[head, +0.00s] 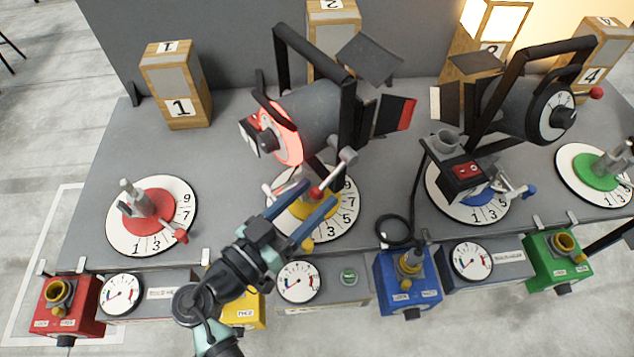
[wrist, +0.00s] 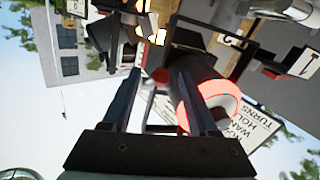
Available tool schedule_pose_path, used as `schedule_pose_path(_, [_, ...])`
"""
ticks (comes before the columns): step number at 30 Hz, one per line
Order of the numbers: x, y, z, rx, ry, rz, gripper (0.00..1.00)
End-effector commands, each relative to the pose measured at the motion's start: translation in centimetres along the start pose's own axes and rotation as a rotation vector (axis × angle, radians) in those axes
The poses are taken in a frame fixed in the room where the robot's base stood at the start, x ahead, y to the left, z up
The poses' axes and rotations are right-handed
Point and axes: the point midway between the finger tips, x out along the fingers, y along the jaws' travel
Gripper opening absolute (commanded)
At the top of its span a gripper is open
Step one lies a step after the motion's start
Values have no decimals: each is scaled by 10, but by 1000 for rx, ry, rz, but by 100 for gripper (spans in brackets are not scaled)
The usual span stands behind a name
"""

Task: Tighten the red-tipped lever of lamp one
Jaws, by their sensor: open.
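A lamp (head: 318,112) with a glowing red ring on its back stands on the yellow dial plate (head: 345,215); I cannot read a number on it. A grey lever (head: 335,172) with a red tip (head: 316,193) hangs at its base. My gripper (head: 322,194) is open, its two fingers reaching up from below. In the head view the red tip appears between the fingertips; contact cannot be told. In the wrist view a red tip (wrist: 160,75) shows between the open fingers (wrist: 160,88), with the red-ringed lamp (wrist: 205,85) just to the right.
A second lamp (head: 535,105) stands right on the blue plate. Another red-tipped lever (head: 180,235) sits on the red plate (head: 120,235) at left. Numbered wooden blocks (head: 178,85) line the back. Coloured boxes (head: 68,303) and gauges (head: 122,293) line the front edge. A black cable (head: 395,230) loops right of my gripper.

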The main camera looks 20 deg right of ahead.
Motion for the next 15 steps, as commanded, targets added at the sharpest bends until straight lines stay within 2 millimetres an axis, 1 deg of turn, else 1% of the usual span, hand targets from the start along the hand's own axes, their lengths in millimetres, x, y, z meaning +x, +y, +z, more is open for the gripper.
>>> schedule_pose_path(1, [7,0,-2,0,0,1,60])
schedule_pose_path(6, [18,0,-1,1,0,0,60])
schedule_pose_path(14, [19,0,0,1,0,-1,60])
schedule_pose_path(15, [19,0,0,1,0,-1,58])
